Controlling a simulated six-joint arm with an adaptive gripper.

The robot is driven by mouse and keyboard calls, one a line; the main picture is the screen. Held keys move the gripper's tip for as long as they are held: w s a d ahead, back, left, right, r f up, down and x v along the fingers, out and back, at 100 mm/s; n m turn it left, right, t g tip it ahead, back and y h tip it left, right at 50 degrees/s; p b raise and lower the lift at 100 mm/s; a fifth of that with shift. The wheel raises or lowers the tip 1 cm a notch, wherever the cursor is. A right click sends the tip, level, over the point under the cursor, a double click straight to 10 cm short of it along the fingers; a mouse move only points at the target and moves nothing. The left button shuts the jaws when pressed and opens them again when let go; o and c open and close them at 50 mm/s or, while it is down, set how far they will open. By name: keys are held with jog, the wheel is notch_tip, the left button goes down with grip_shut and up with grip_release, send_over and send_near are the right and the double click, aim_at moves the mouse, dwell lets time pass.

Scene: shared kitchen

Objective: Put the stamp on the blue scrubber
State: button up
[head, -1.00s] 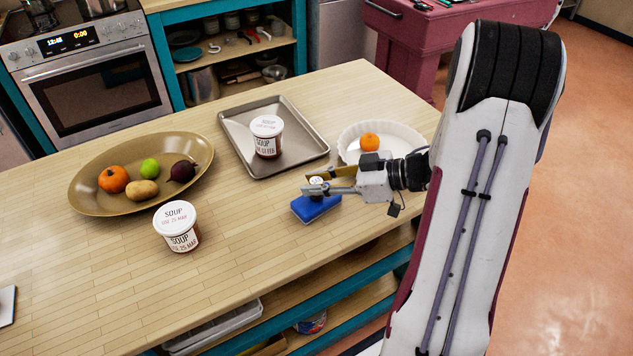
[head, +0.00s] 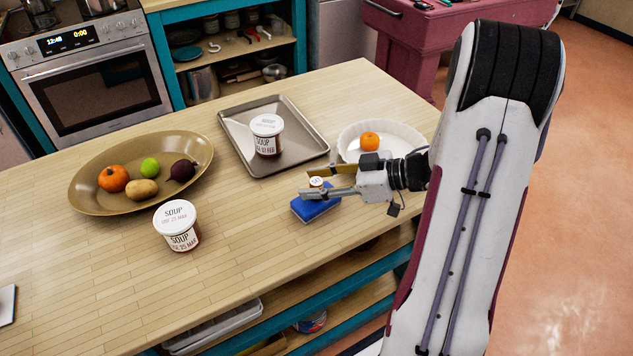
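The blue scrubber (head: 319,209) lies on the wooden counter near its right front part. The stamp (head: 316,183), small with a pale round top, stands at the scrubber's far side and appears to rest on it; the lower finger partly hides where they meet. My gripper (head: 322,182) reaches in from the right, just above the scrubber. Its two fingers are apart, one on the near side and one on the far side of the stamp, with a gap around it.
A white fluted dish (head: 350,153) with an orange (head: 369,141) stands behind my gripper. A metal tray (head: 237,143) holds a soup tub (head: 267,135). Another soup tub (head: 177,226) and a brown oval bowl (head: 84,198) of produce stand left.

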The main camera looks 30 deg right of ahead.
jog(key=shift+d+r, duration=0.1)
jog(key=v, duration=1.2)
dwell(0.5)
jog(key=w+d+r+m+t+h, duration=0.1)
jog(key=w+d+r+t+h, duration=0.15)
jog(key=w+r+h, duration=0.7)
notch_tip(320, 180, up, 7)
jog(key=a+m+h, duration=0.2)
jog(key=m+h, duration=0.2)
jog(key=m, duration=0.1)
jog(key=s+a+f+m+g+y, duration=0.1)
jog(key=s+a+f+g+y, duration=0.1)
jog(key=s+a, duration=0.9)
jog(key=s+a+f+m+g+y, duration=0.2)
jog(key=s+a+f+g, duration=0.2)
jog(key=s+a, duration=0.7)
jog(key=shift+s+f, duration=0.95)
jog(key=shift+s, duration=0.2)
